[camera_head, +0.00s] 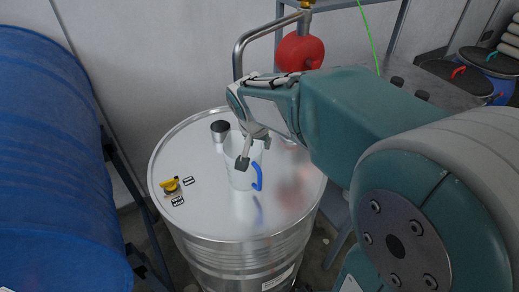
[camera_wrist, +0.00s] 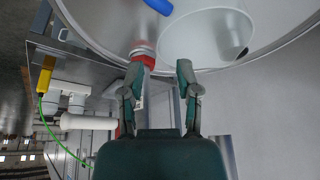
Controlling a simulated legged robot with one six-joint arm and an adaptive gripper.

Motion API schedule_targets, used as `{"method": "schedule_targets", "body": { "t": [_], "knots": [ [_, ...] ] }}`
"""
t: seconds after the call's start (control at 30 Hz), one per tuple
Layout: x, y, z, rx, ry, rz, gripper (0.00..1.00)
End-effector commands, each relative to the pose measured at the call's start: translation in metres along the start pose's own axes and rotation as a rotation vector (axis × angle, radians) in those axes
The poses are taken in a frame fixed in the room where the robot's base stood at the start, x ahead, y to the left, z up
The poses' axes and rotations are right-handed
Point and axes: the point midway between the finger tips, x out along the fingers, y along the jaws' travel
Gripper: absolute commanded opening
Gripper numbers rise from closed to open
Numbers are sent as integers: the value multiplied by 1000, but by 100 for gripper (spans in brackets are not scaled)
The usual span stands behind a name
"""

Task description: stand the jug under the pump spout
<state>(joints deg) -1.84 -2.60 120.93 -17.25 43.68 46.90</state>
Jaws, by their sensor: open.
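A pale translucent jug (camera_head: 240,178) with a blue handle (camera_head: 258,177) stands upright on the metal drum's lid (camera_head: 205,215). My gripper (camera_head: 259,155) is open, its fingers over the jug's upper part in the head view. In the wrist view, my open gripper (camera_wrist: 162,65) has nothing held between its fingers. A pale round body, apparently the jug (camera_wrist: 205,38), lies beyond the fingertips, with the blue handle (camera_wrist: 158,5) at the top edge. A bent metal pipe (camera_head: 239,55), perhaps the pump spout, comes down behind my arm; its lower end is hidden.
A black cup-shaped fitting (camera_head: 220,130) and a yellow-capped fitting (camera_head: 171,186) sit on the lid. A red rounded object (camera_head: 299,51) is beside the pipe. A blue drum (camera_head: 45,160) fills the left. The lid's front is clear.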

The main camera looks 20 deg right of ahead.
Motion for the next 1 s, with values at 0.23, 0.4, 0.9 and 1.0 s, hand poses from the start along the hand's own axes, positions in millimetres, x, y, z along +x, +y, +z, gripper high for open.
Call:
{"method": "schedule_targets", "body": {
  "t": [0.23, 0.4, 0.9, 1.0],
  "knots": [
    [-42, 0, 0, -1, 3, -2, 43],
    [-53, 2, 2, -8, 0, -4, 43],
    [-107, 71, 111, -432, 60, -189, 43],
    [-109, 79, 128, -501, 77, -216, 43]
  ]
}}
